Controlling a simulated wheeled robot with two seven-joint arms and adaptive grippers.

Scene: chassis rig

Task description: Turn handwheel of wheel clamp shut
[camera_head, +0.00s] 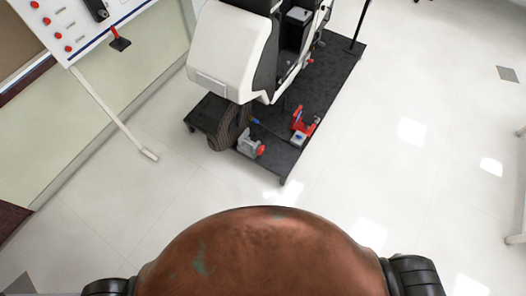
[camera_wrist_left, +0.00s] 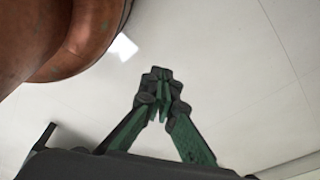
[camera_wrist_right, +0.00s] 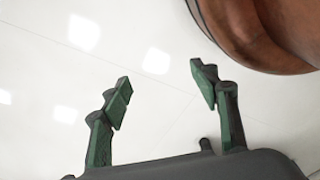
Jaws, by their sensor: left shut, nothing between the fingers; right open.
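A small grey device with a red round part, which looks like the wheel clamp with its handwheel (camera_head: 261,149), sits on the near edge of the dark platform in the head view, beside a dark tyre (camera_head: 222,137). It is too small to tell how far the clamp is closed. My left gripper (camera_wrist_left: 162,90) is shut and empty over bare floor in the left wrist view. My right gripper (camera_wrist_right: 160,83) is open and empty over bare floor in the right wrist view. Neither gripper shows in the head view, and both are away from the platform.
The dark platform (camera_head: 325,95) carries a white-bodied chassis rig (camera_head: 230,50) and a red bracket (camera_head: 303,122). A panel with red buttons (camera_head: 60,25) stands at the upper left, with a white bar (camera_head: 115,120) reaching down from it. Pale floor (camera_head: 400,170) is clear in front and right.

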